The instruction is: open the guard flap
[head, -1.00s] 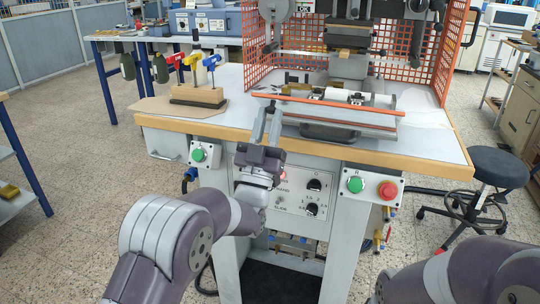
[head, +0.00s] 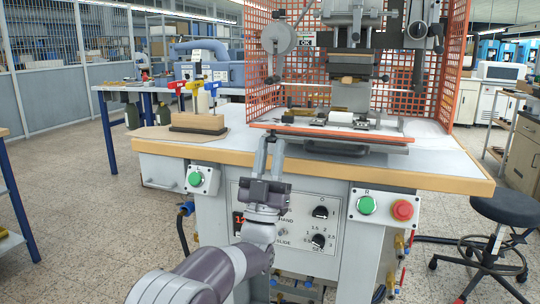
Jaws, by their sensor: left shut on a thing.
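The guard flap (head: 345,134) shows as a long narrow panel with an orange edge, low across the front of the press. It lies about level, and the space above it between the orange mesh sides is open to view. My left gripper (head: 270,142) reaches up from below at the left part of the flap's front edge. Its fingers are shut on the flap, though the contact is small in the picture. My right gripper is not in view.
The stamping press (head: 350,65) stands behind the flap, with orange mesh (head: 275,75) around it. A wooden stand (head: 198,122) with colored-handled tools is on the table's left. A control panel (head: 290,215) is below the table edge. A black stool (head: 500,210) stands at right.

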